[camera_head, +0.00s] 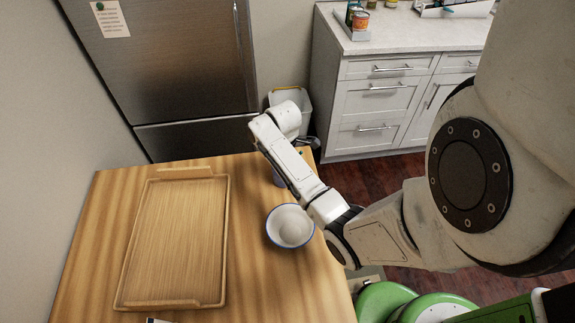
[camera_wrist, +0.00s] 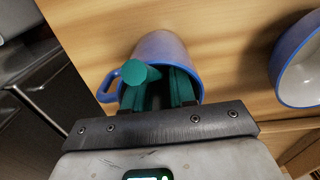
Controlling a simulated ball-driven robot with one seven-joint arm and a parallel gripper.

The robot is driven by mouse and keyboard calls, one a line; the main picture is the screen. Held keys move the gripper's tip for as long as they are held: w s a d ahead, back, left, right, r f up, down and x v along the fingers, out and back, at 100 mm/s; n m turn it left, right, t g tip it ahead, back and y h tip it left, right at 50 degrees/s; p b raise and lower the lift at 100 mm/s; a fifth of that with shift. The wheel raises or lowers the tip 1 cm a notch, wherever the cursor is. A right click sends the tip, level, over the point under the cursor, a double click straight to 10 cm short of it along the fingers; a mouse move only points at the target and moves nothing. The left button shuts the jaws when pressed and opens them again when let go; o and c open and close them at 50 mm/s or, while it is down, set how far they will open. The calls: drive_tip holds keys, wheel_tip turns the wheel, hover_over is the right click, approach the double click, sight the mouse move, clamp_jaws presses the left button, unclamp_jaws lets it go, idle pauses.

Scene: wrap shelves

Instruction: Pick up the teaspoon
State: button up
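A lavender-blue mug (camera_wrist: 165,48) stands near the table's far right corner. In the head view a small part of it (camera_head: 278,177) shows beside my arm. My gripper (camera_wrist: 160,88) has green fingers that reach over the mug's mouth, with a dark gap between them. A rounded green end (camera_wrist: 140,74) shows at the mug's rim on the handle side; I cannot tell whether it is part of the teaspoon or a fingertip. No other part of the teaspoon can be made out. My arm hides much of the mug in the head view.
A white bowl with a blue rim (camera_head: 290,226) stands close to the mug, and also shows in the wrist view (camera_wrist: 303,68). A wooden tray (camera_head: 147,240) takes up the table's left. A bin (camera_head: 290,97) and white drawers (camera_head: 372,108) stand beyond the table.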

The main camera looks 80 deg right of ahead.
drive_tip(key=shift+f, duration=0.45)
clamp_jaws()
drive_tip(key=shift+r, duration=0.15)
